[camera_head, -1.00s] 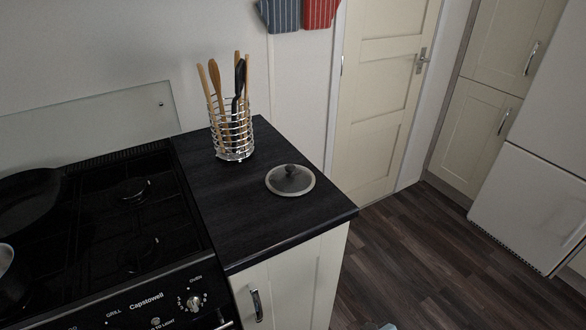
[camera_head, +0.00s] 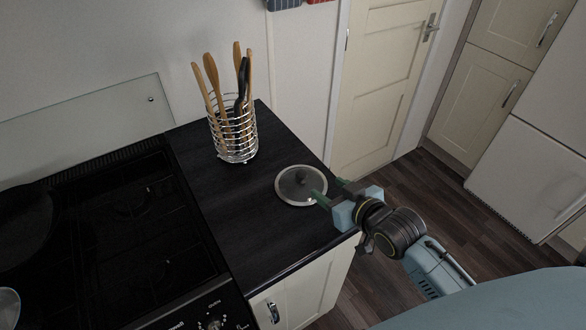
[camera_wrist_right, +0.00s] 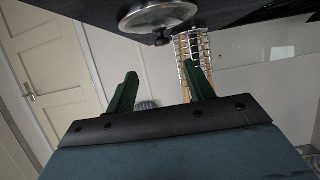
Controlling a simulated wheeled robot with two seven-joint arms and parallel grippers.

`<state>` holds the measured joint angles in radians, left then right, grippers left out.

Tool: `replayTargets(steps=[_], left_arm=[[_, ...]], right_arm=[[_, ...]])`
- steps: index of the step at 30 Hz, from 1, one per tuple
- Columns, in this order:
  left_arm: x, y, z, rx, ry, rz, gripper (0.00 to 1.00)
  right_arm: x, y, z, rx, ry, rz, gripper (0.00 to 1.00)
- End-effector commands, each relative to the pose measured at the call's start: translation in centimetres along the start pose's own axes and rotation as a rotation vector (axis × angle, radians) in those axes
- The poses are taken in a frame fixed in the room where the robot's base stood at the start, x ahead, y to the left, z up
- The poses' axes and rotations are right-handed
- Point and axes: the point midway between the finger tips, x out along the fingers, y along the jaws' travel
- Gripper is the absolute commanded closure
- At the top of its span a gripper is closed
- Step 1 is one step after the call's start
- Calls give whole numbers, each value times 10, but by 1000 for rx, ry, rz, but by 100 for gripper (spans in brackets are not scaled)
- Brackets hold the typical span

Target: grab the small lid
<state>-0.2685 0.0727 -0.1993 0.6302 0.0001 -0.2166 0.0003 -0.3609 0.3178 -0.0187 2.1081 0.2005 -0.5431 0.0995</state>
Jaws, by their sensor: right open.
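The small lid (camera_head: 294,190) is round and grey with a pale rim and a dark knob in the middle. It lies on the dark worktop (camera_head: 240,230), right of the utensil holder. My right gripper (camera_head: 329,190) is at the lid's right side, with its green fingers pointing at it; one fingertip overlaps the lid's right edge in the head view. In the wrist view the lid (camera_wrist_right: 157,15) and its knob show at the top, beyond the open, empty fingers of the right gripper (camera_wrist_right: 165,82). Whether a finger touches the lid cannot be told. My left gripper is not in view.
A wire holder (camera_head: 233,140) with wooden and black utensils stands behind and left of the lid. The black stove (camera_head: 110,230) with a pan is at the left. A cream door (camera_head: 385,70) and cabinets stand behind. The worktop left of the lid is clear.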

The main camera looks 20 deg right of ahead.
Motion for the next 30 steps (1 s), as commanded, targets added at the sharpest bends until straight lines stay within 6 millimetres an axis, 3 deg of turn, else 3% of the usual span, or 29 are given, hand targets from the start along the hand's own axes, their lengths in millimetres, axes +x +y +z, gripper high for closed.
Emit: replayTargets(steps=[9, 12, 22, 30], left_arm=[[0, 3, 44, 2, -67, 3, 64], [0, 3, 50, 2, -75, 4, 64], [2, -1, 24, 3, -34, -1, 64], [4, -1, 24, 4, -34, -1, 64]], right_arm=[[57, 0, -1, 1, 3, 0, 47], [70, 0, 0, 1, 1, 0, 47], [98, -3, -2, 1, 3, 0, 47], [128, -5, -1, 0, 1, 0, 47]])
